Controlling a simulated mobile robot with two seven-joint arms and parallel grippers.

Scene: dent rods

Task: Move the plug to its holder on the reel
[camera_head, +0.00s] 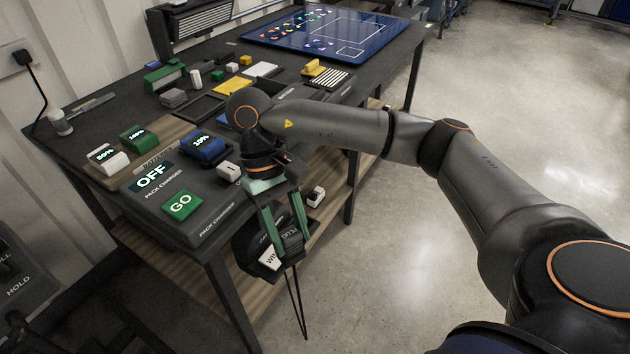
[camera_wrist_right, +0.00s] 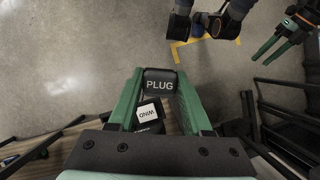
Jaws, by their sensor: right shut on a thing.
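My right gripper (camera_head: 290,238) hangs off the near edge of the workbench, green fingers pointing down. In the right wrist view its fingers (camera_wrist_right: 160,100) are shut on a dark block labelled PLUG (camera_wrist_right: 160,83). The plug is mostly hidden by the fingers in the head view. Two thin dark cords run down below it. The dark reel, with a white WIND label (camera_head: 270,258), is behind and below the gripper; its label also shows in the right wrist view (camera_wrist_right: 149,111). The plug's holder cannot be made out. My left gripper (camera_wrist_right: 272,50) is apart and empty, its fingers spread.
A pack charger (camera_head: 205,215) with OFF and GO panels stands at the bench's near corner, with battery packs beside it. A blue board (camera_head: 325,33) lies at the far end. A wooden lower shelf (camera_head: 150,250) runs under the bench. The floor at right is clear.

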